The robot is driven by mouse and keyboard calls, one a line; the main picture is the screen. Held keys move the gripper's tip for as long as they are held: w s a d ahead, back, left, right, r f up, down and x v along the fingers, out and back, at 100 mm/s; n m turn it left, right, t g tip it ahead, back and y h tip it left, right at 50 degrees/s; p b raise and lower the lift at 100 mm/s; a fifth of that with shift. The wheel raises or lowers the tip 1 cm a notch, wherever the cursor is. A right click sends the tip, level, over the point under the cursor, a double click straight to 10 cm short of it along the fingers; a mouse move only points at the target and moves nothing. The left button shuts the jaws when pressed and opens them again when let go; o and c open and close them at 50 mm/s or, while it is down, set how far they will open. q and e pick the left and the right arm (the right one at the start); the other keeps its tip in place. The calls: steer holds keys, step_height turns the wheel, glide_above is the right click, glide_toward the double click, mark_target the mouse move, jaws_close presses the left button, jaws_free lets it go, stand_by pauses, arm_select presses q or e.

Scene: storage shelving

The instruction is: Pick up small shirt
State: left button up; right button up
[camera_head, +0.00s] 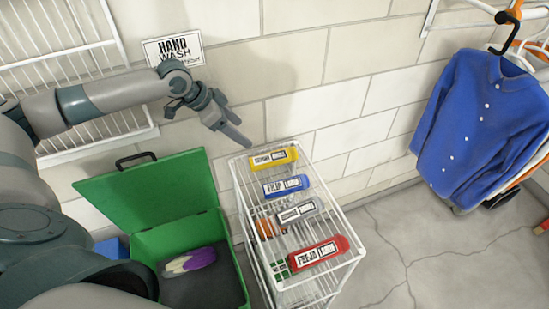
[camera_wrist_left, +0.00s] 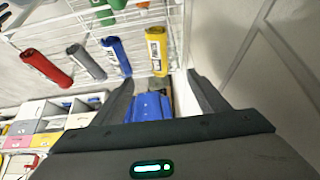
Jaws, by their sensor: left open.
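A blue button-up shirt (camera_head: 480,130) hangs on a black hanger (camera_head: 508,30) from a white rack at the right of the head view. Other garments are partly hidden behind it. I cannot tell its size. My left gripper (camera_head: 238,128) is open and empty in the head view, above the back of the wire cart and well left of the shirt. In the left wrist view, the gripper (camera_wrist_left: 160,84) shows its two fingers apart. A blue object (camera_wrist_left: 150,108) shows beyond them, perhaps the shirt, but I cannot be sure. My right gripper is not in view.
Open floor (camera_head: 420,250) lies between cart and shirt.

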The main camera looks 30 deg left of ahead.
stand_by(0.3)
arm_select(q)
steer(key=p, duration=0.4)
glide_above(269, 155)
steer(key=s+a, duration=0.2)
step_height(269, 155, down, 10)
steer(key=shift+r, duration=0.2)
steer(key=shift+w+d+f, duration=0.15)
steer(key=shift+f, duration=0.25)
steer(key=shift+p+x, duration=0.75)
steer(key=shift+p, duration=0.15)
steer(key=shift+p+x, duration=0.5)
steer(key=shift+x, duration=1.35)
